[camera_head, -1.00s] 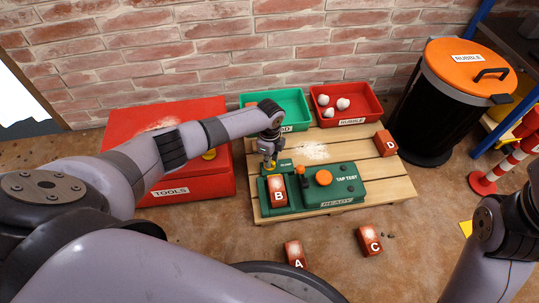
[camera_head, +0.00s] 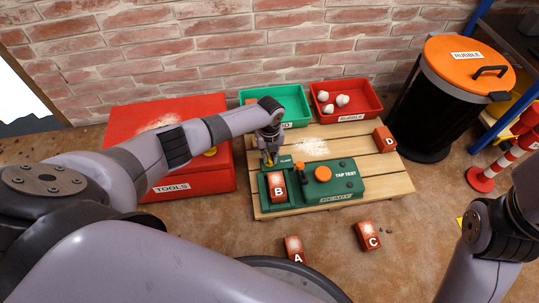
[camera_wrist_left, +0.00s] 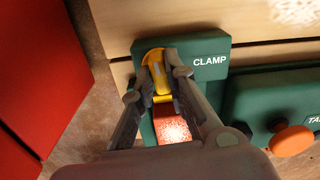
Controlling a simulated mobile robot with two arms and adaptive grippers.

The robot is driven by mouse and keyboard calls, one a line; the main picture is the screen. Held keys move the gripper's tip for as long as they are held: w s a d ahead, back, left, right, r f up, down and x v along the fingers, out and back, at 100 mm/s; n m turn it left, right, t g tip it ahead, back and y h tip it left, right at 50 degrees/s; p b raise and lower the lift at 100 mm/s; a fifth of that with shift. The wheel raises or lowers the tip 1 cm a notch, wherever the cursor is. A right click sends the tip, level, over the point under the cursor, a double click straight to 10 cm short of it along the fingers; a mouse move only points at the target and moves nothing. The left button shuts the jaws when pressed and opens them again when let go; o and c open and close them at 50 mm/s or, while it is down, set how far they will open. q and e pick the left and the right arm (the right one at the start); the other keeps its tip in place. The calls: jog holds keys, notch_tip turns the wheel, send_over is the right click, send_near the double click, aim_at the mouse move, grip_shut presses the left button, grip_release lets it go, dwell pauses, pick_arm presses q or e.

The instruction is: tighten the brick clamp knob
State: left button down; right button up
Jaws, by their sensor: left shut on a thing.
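The green tap test rig (camera_head: 345,187) lies on the wooden pallet, with brick B (camera_head: 277,187) upright in its left bay. The yellow clamp knob (camera_wrist_left: 157,73) sits on the green clamp block (camera_wrist_left: 207,55) behind the brick. My left gripper (camera_head: 268,160) comes down on the knob from above, and in the left wrist view its two fingers (camera_wrist_left: 160,82) are shut on the knob from both sides. The top of brick B also shows below the knob in the left wrist view (camera_wrist_left: 172,128). My right arm shows at the right edge, but its gripper is out of view.
Brick D (camera_head: 384,141) lies on the pallet (camera_head: 385,185); bricks A (camera_head: 294,249) and C (camera_head: 368,235) are on the floor. A green bin (camera_head: 293,108), a red rubble bin (camera_head: 362,109) and a red tools box (camera_head: 190,181) stand around. A black rubble barrel (camera_head: 435,115) is at right.

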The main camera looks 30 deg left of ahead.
aim_at(270, 157)
pick_arm(q)
jog(key=shift+s+m, duration=0.1)
jog(key=shift+m, duration=0.6)
jog(key=c, duration=1.6)
grip_release()
notch_tip(270, 157, up, 12)
